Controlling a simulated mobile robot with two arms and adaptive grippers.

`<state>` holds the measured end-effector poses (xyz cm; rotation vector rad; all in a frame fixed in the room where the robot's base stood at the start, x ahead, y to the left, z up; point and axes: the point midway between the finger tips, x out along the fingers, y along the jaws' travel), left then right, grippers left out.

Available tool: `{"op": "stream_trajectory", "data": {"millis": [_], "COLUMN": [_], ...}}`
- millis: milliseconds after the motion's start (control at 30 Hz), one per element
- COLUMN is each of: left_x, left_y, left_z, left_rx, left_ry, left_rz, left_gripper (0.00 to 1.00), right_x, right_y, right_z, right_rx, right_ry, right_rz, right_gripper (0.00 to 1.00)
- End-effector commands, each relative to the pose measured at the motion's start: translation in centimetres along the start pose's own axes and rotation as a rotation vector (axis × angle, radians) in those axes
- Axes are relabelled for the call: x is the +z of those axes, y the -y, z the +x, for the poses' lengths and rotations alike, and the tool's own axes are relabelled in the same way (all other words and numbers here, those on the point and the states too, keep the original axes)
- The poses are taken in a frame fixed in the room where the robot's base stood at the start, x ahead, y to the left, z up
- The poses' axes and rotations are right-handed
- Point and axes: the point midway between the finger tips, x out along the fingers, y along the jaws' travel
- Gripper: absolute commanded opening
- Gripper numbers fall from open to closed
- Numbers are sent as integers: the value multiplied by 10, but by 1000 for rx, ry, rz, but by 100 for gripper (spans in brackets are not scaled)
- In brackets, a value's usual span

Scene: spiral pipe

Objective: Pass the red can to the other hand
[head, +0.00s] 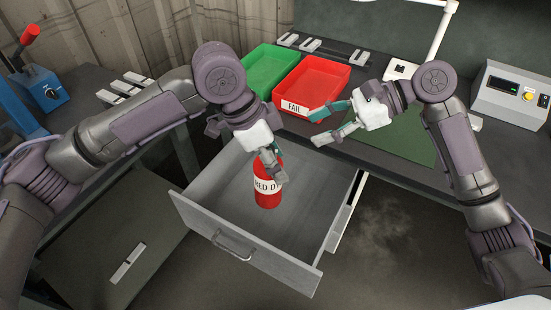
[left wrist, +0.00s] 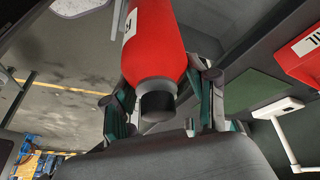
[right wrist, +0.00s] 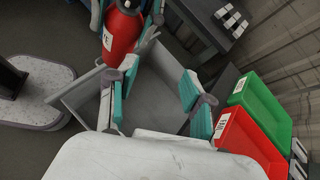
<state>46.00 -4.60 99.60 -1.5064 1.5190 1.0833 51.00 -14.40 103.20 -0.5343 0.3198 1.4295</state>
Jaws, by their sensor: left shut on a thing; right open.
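The red can (head: 268,188) has a white label and a dark cap. My left gripper (head: 270,163) is shut on its upper part and holds it about upright, over the open drawer in the head view. In the left wrist view the can (left wrist: 155,40) sits between the fingers, its dark cap towards the camera. My right gripper (head: 317,127) is open and empty, up and to the right of the can, apart from it. In the right wrist view the can (right wrist: 122,35) shows beyond the open fingers (right wrist: 150,92). Whether the can touches the drawer floor is unclear.
The open grey drawer (head: 195,215) lies below both grippers. A red tray (head: 335,72) marked FAIL and a green tray (head: 262,68) stand on the bench behind. A green mat (head: 405,140) lies on the right, with a control box (head: 510,95) beyond it.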

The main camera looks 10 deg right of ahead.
Motion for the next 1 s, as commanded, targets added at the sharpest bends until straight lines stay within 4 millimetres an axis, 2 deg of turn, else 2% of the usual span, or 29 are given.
{"op": "stream_trajectory", "data": {"millis": [100, 200, 300, 433, 567, 600, 700, 800, 1000], "left_x": [-1, -1, -1, -1, -1, 0, -1, -1, -1], "left_y": [0, 0, 0, 0, 0, 0, 0, 0, 0], "left_z": [-1, -1, -1, -1, -1, 0, -1, -1, -1], "left_rx": [-1, -1, -1, -1, -1, -1, -1, -1, -1], "left_ry": [-2, -2, -2, -2, -2, -2, -2, -2, -2], "left_rz": [1, 1, 1, 1, 1, 1, 1, 1, 1], "left_gripper": [1, 1, 1, 1, 1, 1, 1, 1, 1], "right_x": [-55, -104, -140, -165, -176, -189, -227, -253, -285], "right_y": [28, 51, 65, 61, 25, 10, -28, -63, -116], "right_z": [11, 7, -3, -11, -2, 3, 10, 15, 17], "right_rx": [-174, -298, -351, -308, -158, -94, 48, 158, 291], "right_ry": [-225, -464, -695, -930, -1026, -1022, -969, -887, -725], "right_rz": [-199, -489, -854, -1405, -2015, -2155, -2383, -2563, -2781], "right_gripper": [51, 51, 51, 51, 51, 51, 51, 51, 51]}}
